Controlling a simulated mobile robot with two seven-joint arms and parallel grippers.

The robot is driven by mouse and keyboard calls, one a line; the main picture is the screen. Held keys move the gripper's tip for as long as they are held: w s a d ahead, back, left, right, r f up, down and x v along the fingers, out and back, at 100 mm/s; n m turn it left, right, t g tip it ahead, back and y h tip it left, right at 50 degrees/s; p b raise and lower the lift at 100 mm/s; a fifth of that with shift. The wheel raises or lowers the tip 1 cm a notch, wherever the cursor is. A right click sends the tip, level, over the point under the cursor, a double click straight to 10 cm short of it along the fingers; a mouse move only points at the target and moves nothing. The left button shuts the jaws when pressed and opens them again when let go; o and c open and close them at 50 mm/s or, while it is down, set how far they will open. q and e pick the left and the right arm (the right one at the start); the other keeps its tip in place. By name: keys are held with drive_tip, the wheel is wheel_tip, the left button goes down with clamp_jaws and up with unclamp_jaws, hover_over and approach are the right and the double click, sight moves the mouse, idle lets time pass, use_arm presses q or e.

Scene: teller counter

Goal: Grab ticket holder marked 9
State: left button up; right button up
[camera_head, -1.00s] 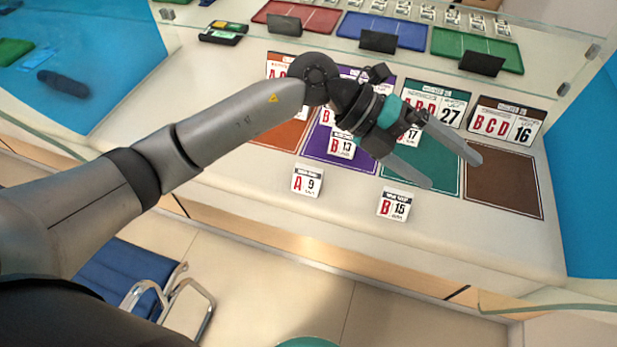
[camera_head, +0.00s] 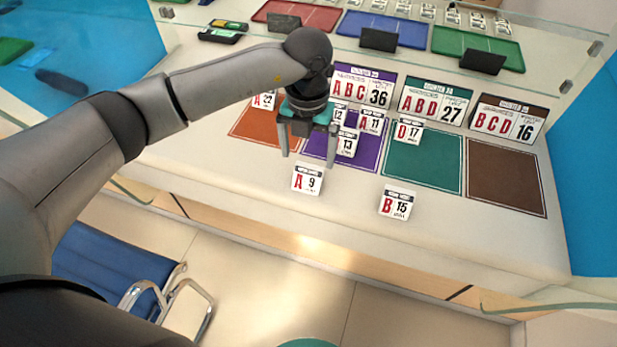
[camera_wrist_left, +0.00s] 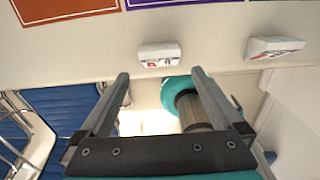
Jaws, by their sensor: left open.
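The ticket holder marked A 9 (camera_head: 307,179) is a small white stand near the counter's front edge, below the orange and purple mats. My left gripper (camera_head: 308,160) is open and empty, its fingers pointing down just above and behind that holder in the head view. In the left wrist view a small white holder (camera_wrist_left: 160,54), probably the A 9 one, sits ahead of the open fingers (camera_wrist_left: 160,85), apart from them. The right gripper is not in view.
The B 15 holder (camera_head: 397,202) stands to the right near the front edge. Behind are the B 13 holder (camera_head: 346,143), the D 17 holder (camera_head: 408,130), and large signs such as ABC 36 (camera_head: 361,86). The green mat (camera_head: 425,165) has free room. A blue chair (camera_head: 110,265) stands below.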

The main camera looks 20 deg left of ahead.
sight(308, 175)
use_arm(q)
wheel_tip(308, 175, down, 8)
drive_tip(key=shift+f+b, duration=0.1)
drive_tip(key=shift+b, duration=0.7)
drive_tip(key=c, duration=1.2)
drive_tip(key=shift+r, duration=0.25)
drive_tip(key=shift+c, duration=0.2)
